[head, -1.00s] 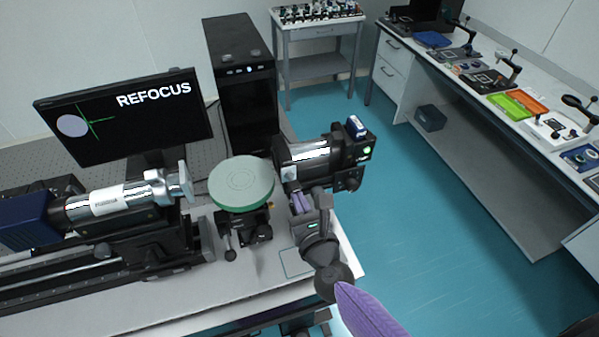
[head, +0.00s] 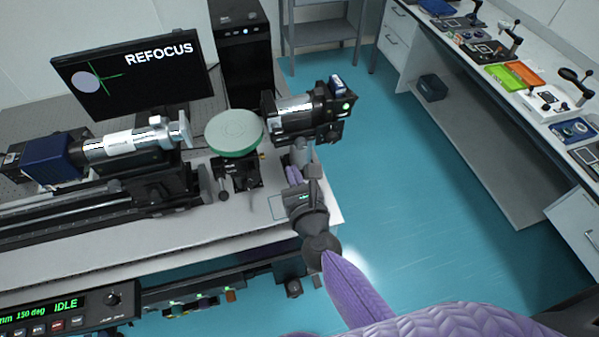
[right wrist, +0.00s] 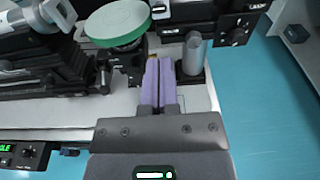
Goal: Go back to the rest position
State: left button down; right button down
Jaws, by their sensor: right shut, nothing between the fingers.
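My right gripper (head: 292,175) is over the front right corner of the optical table (head: 228,214), below the black and silver camera unit (head: 300,112). Its purple fingers show in the right wrist view (right wrist: 159,82), pressed together with nothing between them. The fingertips are beside the grey post under the camera unit; I cannot tell whether they touch it. The round green-rimmed disc (head: 235,133) stands on its mount to the left of the gripper. My left gripper is not in view.
A monitor (head: 135,82) reading REFOCUS stands behind a silver tube (head: 125,143) on a rail. A control box (head: 68,312) reading IDLE is at the lower left. A long side bench (head: 500,90) with trays is at the right. Open blue floor (head: 410,190) lies between.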

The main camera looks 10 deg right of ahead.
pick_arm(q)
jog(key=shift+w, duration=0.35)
